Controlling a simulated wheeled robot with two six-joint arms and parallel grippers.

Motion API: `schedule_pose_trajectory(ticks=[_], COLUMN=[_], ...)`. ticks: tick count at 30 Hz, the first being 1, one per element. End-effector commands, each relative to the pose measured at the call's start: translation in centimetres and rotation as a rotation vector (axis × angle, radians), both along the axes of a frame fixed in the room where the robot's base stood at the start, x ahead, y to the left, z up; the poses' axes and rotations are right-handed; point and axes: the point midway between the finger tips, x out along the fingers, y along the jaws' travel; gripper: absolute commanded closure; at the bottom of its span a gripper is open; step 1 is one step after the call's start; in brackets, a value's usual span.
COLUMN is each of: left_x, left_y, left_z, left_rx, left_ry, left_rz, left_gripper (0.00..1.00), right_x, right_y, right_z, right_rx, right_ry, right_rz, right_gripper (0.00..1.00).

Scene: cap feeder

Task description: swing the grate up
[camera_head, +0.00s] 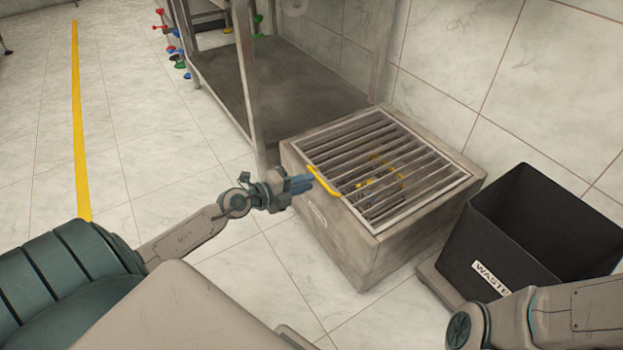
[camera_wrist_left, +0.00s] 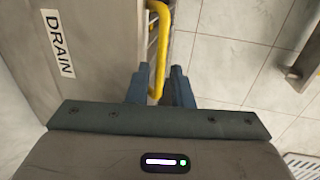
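The grate (camera_head: 422,159) is a set of grey metal bars in a frame, lying flat on top of a grey box (camera_head: 370,262). A yellow bar handle (camera_head: 323,181) is on the grate's left edge and also shows in the left wrist view (camera_wrist_left: 160,48). My left gripper (camera_head: 306,183) is at this handle. In the left wrist view its blue fingers (camera_wrist_left: 160,85) stand apart, with the yellow bar showing between them; whether they touch it is unclear. Only part of my right arm shows at the lower right; its gripper is out of view.
Yellow and blue parts (camera_head: 378,184) show dimly under the grate. A black waste bin (camera_head: 545,235) stands to the right of the box. A metal rack (camera_head: 275,85) stands behind on the left, and a tiled wall (camera_head: 540,80) is behind the box.

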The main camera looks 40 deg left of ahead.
Motion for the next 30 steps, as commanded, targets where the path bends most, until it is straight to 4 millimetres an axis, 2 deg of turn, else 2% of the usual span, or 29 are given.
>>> schedule_pose_trajectory(ticks=[6,17,21,30], left_x=[2.0,2.3,2.3,2.3], left_y=[-0.8,-1.0,-1.0,-0.9], left_z=[-0.5,-0.5,-0.5,-0.5], left_rx=[-0.001,0.0,0.001,0.001], left_ry=[-0.002,0.0,0.0,0.001], left_rz=[0.0,0.0,0.0,0.0], left_gripper=[0.8,0.8,1.0,1.0], right_x=[0.2,0.3,0.3,0.2], right_y=[0.0,0.0,0.0,0.0], right_z=[-0.6,-0.5,-0.5,-0.5], right_rx=[-0.003,-0.004,-0.004,-0.004], right_ry=[0.012,0.018,0.016,0.014], right_rz=[0.002,0.003,0.002,0.001], right_gripper=[0.45,0.45,0.45,0.45])
